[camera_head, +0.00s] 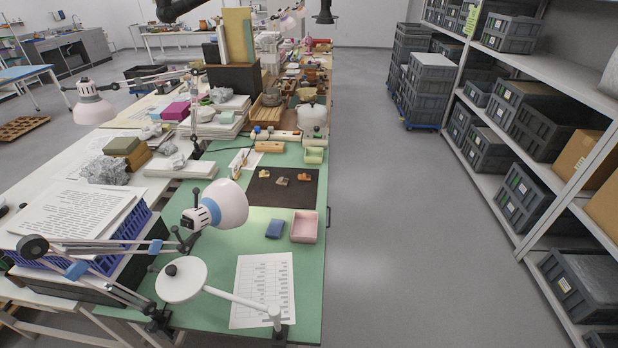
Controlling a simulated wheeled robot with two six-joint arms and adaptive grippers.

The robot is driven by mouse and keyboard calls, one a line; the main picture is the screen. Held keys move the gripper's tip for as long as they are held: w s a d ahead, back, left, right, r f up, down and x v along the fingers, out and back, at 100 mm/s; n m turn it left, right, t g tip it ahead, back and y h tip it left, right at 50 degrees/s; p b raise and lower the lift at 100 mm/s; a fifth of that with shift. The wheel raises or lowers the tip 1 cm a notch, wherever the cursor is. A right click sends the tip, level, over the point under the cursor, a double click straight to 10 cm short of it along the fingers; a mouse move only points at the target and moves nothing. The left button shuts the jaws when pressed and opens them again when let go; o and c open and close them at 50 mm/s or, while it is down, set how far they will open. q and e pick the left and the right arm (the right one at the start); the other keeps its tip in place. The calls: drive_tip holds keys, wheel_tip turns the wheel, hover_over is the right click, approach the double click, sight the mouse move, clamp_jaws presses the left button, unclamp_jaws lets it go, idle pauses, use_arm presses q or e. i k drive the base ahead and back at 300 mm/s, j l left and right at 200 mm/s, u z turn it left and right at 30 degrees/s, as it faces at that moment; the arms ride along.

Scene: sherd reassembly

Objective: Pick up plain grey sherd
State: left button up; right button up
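Three small sherds lie apart on a dark mat (262,197) on the green bench top. The middle one looks grey-brown and is the greyest, so I take it as the plain grey sherd (282,182). An orange and cream sherd (264,174) lies to its left, and another orange-toned sherd (304,177) lies to its right. They are too small here to make out surface detail. Neither of my grippers shows in the head view.
A pink tray (304,227) and a blue block (275,229) lie in front of the mat. A pale green tray (313,155) stands behind it. A white lamp (222,203) overhangs the bench at left. A printed sheet (263,290) lies nearest. The floor at right is clear.

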sight(282, 180)
drive_tip(key=z, duration=0.25)
drive_tip(key=i+l+z, duration=0.2)
drive_tip(key=l, duration=0.25)
drive_tip(key=l+z, duration=0.2)
drive_tip(key=l, duration=0.2)
drive_tip(key=i+l+z, duration=0.1)
drive_tip(key=i+l, duration=0.9)
drive_tip(key=i, duration=0.15)
drive_tip(key=i+j+u, duration=0.1)
drive_tip(key=i+u, duration=0.5)
drive_tip(key=u, duration=0.2)
drive_tip(key=i+l+u, duration=0.1)
drive_tip(key=i+u, duration=0.2)
drive_tip(key=u, duration=0.15)
drive_tip(key=i+l+u, duration=0.2)
drive_tip(key=u, duration=0.2)
drive_tip(key=i+l+u, duration=0.4)
drive_tip(key=k+j, duration=0.05)
drive_tip(key=j, duration=0.05)
